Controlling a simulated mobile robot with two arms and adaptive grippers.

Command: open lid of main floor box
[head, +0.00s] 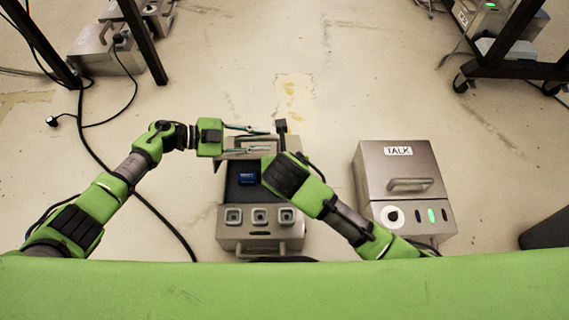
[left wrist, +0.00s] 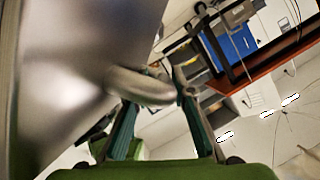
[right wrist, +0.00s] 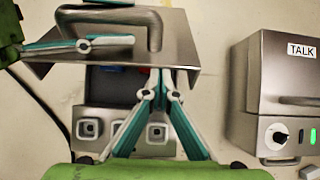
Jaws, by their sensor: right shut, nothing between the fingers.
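The metal main floor box (head: 262,240) stands in front of me, with three square sockets on its front panel. Its lid (right wrist: 178,50) is raised, and the dark inside shows a blue item (head: 248,175). My left gripper (head: 268,141) is at the raised lid, fingers apart; the lid handle (left wrist: 145,85) shows between and beyond its fingers in the left wrist view. I cannot tell whether they touch it. My right gripper (right wrist: 160,78) is shut and empty, its tips at the lid's lower edge. In the head view my right arm hides part of the box.
A closed metal box labelled TALK (head: 398,175) stands to the right, with a knob and a green light. A black cable (head: 150,205) runs along the floor at left. Dark frame legs (head: 145,45) and a wheeled stand (head: 505,65) are farther back. The floor beyond the box is clear.

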